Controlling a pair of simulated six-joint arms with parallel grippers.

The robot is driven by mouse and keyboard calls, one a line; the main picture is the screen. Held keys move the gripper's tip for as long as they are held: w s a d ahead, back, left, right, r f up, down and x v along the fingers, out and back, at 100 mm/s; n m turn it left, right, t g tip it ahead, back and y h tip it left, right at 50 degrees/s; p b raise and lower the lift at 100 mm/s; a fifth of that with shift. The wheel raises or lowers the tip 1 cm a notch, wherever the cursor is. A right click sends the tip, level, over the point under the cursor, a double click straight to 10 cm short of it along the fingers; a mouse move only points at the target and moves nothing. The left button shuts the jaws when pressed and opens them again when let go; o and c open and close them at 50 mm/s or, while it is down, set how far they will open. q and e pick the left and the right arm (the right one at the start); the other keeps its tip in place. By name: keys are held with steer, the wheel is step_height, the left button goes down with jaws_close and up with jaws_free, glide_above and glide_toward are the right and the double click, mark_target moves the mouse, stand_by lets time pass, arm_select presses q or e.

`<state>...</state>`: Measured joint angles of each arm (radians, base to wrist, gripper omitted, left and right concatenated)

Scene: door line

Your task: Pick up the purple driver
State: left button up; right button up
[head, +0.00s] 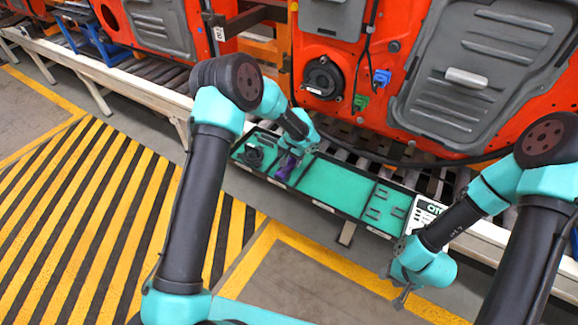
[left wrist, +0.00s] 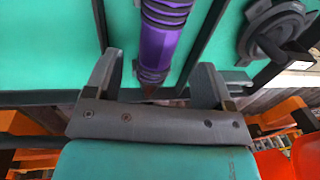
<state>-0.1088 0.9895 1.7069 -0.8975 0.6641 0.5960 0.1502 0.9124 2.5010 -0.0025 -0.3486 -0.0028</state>
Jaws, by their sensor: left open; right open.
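The purple driver (left wrist: 158,45) shows in the left wrist view, lying on the teal tray surface with black bands along its handle. It lies between the two open fingers of my left gripper (left wrist: 155,85), with a gap on each side. In the head view the purple driver (head: 286,167) is partly hidden by my left gripper (head: 287,152), which is over the left part of the tray (head: 325,183). My right gripper (head: 399,291) is open and empty, off the tray's right end and in front of the conveyor. How high my left fingers are above the tray is hard to tell.
A round black part (head: 252,155) sits in the tray left of the driver; it also shows in the left wrist view (left wrist: 272,32). Black dividers split the tray. Orange door panels (head: 480,70) stand behind it. Yellow-striped floor (head: 80,220) is clear at left.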

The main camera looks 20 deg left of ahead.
mark_target(289, 163)
arm_select(q)
steer(key=shift+a+f, duration=0.2)
steer(key=shift+f, duration=1.1)
steer(key=shift+a+f, duration=0.15)
steer(key=shift+f, duration=1.15)
jaws_close()
steer(key=shift+w+r, duration=0.1)
